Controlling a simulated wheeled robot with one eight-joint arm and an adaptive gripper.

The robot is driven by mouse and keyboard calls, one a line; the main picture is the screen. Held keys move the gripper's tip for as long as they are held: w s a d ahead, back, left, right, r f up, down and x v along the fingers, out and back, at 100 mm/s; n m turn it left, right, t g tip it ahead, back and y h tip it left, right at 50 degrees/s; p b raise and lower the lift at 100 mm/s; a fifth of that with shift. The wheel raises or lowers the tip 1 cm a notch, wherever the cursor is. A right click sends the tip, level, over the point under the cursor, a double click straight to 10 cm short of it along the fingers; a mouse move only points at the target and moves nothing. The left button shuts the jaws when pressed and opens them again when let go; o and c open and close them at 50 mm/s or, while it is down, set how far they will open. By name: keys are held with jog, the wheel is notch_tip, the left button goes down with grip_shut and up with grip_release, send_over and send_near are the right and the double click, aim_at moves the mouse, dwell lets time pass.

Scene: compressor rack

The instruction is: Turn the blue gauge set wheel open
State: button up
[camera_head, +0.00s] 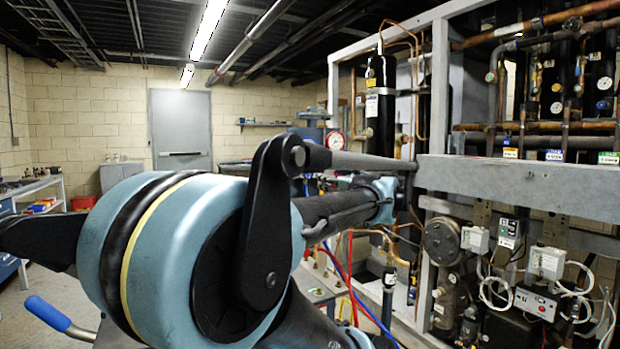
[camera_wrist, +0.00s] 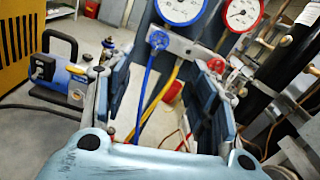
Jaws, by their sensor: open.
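The blue gauge set wheel (camera_wrist: 157,39) shows in the wrist view on the left end of a grey manifold bar (camera_wrist: 186,46), with a blue hose hanging below it. My gripper (camera_wrist: 161,78) is open, its two dark padded fingers apart to either side of the hoses. The blue wheel is just beyond the fingertips, between them and nearer the left one, and the fingers look clear of it. A red wheel (camera_wrist: 217,65) is on the right end of the bar, close to the right finger. In the head view my arm hides the blue wheel and the fingers cannot be made out.
Yellow and blue hoses hang between my fingers. A black cylinder (camera_wrist: 284,60) stands at right. A blue-and-grey pump (camera_wrist: 60,82) is at left.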

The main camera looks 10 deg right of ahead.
jog(key=x, duration=1.4)
jog(key=shift+w+f, duration=0.1)
jog(key=shift+c, duration=0.6)
jog(key=c, duration=1)
